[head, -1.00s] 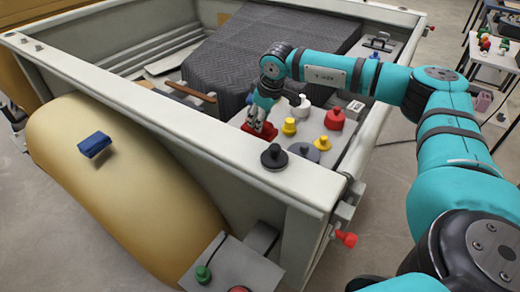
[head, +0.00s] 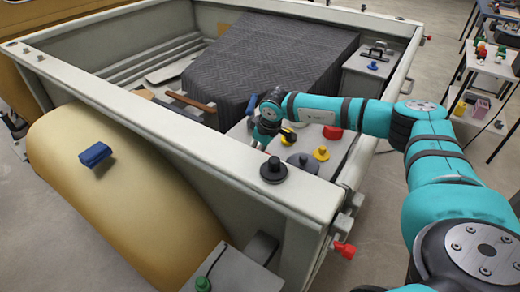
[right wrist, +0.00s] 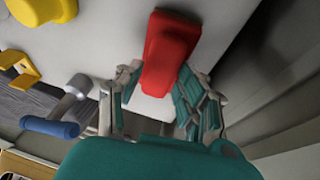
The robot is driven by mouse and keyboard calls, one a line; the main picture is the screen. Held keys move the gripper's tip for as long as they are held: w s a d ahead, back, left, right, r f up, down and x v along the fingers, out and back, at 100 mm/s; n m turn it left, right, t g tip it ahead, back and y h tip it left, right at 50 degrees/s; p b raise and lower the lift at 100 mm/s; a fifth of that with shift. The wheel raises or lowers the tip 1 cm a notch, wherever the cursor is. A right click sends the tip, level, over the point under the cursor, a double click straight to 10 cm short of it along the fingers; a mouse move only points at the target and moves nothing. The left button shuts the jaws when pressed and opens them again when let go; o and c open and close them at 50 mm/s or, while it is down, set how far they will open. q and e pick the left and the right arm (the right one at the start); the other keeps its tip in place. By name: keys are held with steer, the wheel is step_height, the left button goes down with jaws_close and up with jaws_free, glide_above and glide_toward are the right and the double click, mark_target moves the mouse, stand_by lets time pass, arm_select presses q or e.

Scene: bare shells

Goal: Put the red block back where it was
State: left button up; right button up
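In the right wrist view a red block (right wrist: 168,50) sits between the two fingertips of my right gripper (right wrist: 160,76). The fingers touch its sides near one end, and the other end sticks out beyond them over a pale surface. Whether the block rests on that surface or is raised is hard to tell. In the head view my right gripper (head: 266,130) is over the inner corner of the trailer-like shell, just behind its near rim. The red block is hidden there by the gripper and rim. My left gripper is out of view.
A black knob (head: 273,168) stands on the near rim. A grey knob (head: 303,163), yellow knob (head: 321,153) and red knob (head: 333,132) stand nearby. A blue block (head: 95,154) lies on the tan fender (head: 120,200). A dark ribbed cover (head: 270,60) lies inside the shell.

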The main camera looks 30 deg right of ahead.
steer(key=o, duration=0.3)
steer(key=shift+r, duration=0.1)
steer(key=b+v, duration=0.2)
steer(key=v, duration=1)
